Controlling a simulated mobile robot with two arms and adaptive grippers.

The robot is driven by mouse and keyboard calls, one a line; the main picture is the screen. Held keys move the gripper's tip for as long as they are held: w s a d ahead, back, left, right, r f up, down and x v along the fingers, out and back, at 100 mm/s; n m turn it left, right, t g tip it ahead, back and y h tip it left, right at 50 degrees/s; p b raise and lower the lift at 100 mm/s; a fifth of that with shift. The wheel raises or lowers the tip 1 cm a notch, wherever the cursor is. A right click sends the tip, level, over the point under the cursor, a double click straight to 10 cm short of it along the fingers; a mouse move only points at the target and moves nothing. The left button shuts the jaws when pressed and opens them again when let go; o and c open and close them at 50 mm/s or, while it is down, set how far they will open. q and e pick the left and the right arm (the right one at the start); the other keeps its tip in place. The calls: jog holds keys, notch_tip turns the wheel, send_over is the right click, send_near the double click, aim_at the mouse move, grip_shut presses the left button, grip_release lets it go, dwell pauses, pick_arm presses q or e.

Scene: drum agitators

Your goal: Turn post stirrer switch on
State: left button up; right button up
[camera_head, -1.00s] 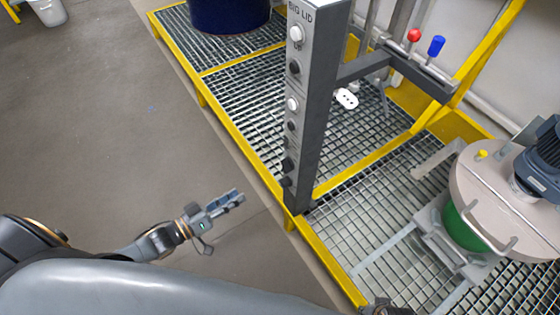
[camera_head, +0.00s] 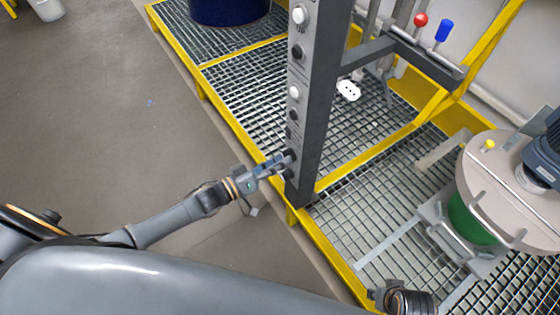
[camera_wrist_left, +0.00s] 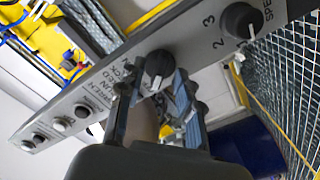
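The dark control post (camera_head: 318,100) stands upright at the platform edge, with buttons and knobs down its pale front panel. My left gripper (camera_head: 287,158) is at the lower knobs of this panel. In the left wrist view, a black rotary knob (camera_wrist_left: 158,65) with a white pointer sits between the left gripper's (camera_wrist_left: 154,84) two fingers, which are spread on either side. Whether they touch it is unclear. A second black knob (camera_wrist_left: 242,20), by a partly visible "SPEED" label, is to the right. My right gripper (camera_head: 383,296) shows only partly at the bottom; its fingers are unclear.
A yellow-framed grating platform (camera_head: 345,265) surrounds the post. A green drum (camera_head: 470,222) with a pale lid and motor stands at right. A blue drum (camera_head: 228,12) stands at the back. Red (camera_head: 421,19) and blue (camera_head: 442,30) knobs top levers behind the post. The floor at left is clear.

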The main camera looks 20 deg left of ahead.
pick_arm(q)
jog(key=shift+w+d, duration=0.2)
jog(key=shift+w, duration=0.05)
pick_arm(e)
jog(key=shift+r, duration=0.15)
pick_arm(q)
grip_shut()
